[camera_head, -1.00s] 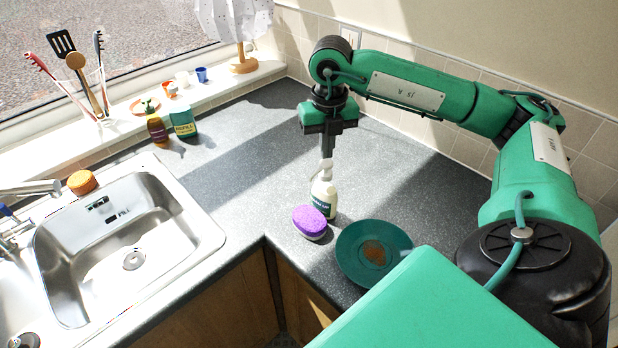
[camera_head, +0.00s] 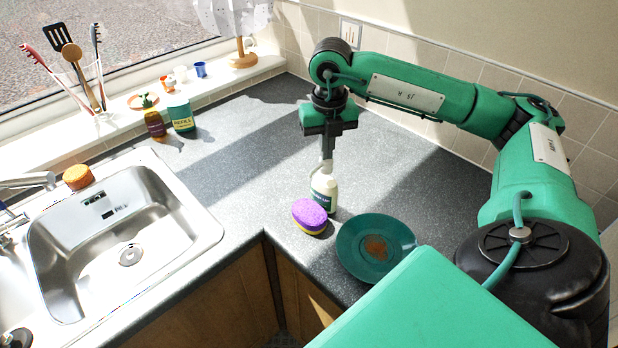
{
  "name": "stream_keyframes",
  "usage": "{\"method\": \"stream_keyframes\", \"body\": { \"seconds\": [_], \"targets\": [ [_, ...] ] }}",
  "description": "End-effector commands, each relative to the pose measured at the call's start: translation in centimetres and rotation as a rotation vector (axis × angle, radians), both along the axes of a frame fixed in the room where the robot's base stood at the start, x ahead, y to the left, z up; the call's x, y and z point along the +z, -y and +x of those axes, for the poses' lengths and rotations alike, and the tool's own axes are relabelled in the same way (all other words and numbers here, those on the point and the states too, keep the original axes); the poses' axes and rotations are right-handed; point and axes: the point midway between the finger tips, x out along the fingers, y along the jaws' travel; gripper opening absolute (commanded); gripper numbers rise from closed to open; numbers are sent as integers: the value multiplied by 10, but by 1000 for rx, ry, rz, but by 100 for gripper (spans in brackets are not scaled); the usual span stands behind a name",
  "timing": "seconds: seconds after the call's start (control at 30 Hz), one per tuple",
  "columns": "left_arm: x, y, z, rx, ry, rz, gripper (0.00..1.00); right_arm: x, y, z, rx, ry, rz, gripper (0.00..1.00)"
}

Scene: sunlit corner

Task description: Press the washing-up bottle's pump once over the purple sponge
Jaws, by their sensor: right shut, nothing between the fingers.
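The washing-up bottle (camera_head: 324,192) is pale with a dark green label and a white pump top, and stands upright on the grey worktop. The purple sponge (camera_head: 309,213), with a yellowish underside, lies just in front and left of it. The pump's spout points left, towards the sponge. My right gripper (camera_head: 327,158) points straight down with its fingers shut and empty. The fingertips are at the pump head and appear to touch it; they hide part of it. I cannot tell how far the pump is pressed. My left gripper is not in view.
A green plate (camera_head: 348,255) with a brown stain is right of the sponge. The sink (camera_head: 110,270) is at left, an orange sponge (camera_head: 78,176) on its rim. A brown bottle (camera_head: 154,122) and a green refill container (camera_head: 181,115) stand near the sill. The back worktop is clear.

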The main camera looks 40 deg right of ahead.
Motion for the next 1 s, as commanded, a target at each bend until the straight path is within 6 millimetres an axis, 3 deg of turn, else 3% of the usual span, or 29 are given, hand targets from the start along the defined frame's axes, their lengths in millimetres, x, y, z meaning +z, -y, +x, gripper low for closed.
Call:
{"method": "stream_keyframes", "body": {
  "seconds": [0.27, 0.73, 1.0],
  "targets": [
    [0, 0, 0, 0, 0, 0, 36, -1, 0, 0, 1, -2, 0, 0],
    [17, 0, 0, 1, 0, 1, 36, 25, 0, 0, 1, -2, 1, 0],
    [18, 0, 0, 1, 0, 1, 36, 27, 0, 0, 1, -2, 1, 0]
  ]
}}
